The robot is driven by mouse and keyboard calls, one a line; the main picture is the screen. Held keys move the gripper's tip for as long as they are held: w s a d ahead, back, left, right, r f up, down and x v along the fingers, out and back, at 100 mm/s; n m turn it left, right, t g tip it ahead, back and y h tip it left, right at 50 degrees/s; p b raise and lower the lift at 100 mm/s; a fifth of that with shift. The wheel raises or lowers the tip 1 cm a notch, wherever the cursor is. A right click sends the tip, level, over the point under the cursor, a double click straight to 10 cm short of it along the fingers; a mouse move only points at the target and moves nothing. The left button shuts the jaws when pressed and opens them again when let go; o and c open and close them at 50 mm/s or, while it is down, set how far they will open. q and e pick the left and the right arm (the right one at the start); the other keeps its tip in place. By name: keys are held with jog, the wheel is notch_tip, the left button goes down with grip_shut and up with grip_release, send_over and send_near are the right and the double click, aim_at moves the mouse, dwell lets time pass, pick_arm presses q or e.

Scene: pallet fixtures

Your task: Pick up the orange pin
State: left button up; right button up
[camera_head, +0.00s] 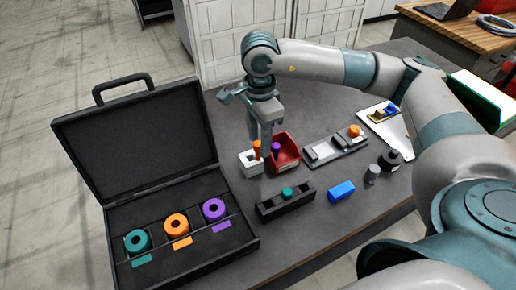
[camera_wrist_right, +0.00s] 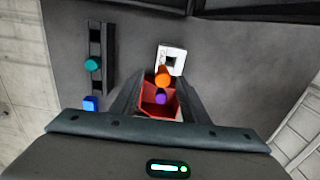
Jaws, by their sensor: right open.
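The orange pin (camera_head: 257,147) stands upright at the white square block (camera_head: 246,165), beside the red bin (camera_head: 287,151); its lower end is hard to make out. In the wrist view the orange pin (camera_wrist_right: 163,75) overlaps the edges of the white block (camera_wrist_right: 172,58) and the red bin (camera_wrist_right: 147,101). My right gripper (camera_head: 263,139) points down just above and around the pin's place. In the wrist view its open fingers (camera_wrist_right: 161,86) stand on either side of the pin, with gaps showing. My left gripper is out of view.
A purple pin (camera_head: 276,148) is in the red bin. A black rack (camera_head: 270,208) with a teal pin (camera_head: 287,193), a blue block (camera_head: 341,192) and a grey fixture (camera_head: 322,154) stand nearby. An open black case (camera_head: 242,243) holds three coloured rings at left.

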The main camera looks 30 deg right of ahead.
aim_at(257, 144)
jog(key=shift+w+f+p, duration=0.1)
jog(key=shift+f+p, duration=0.4)
jog(key=shift+p, duration=0.1)
notch_tip(257, 144, down, 3)
jog(key=shift+w+a+p, duration=0.1)
jog(key=shift+a+p, duration=0.05)
jog(key=shift+p, duration=0.7)
jog(key=shift+f, duration=0.5)
grip_shut()
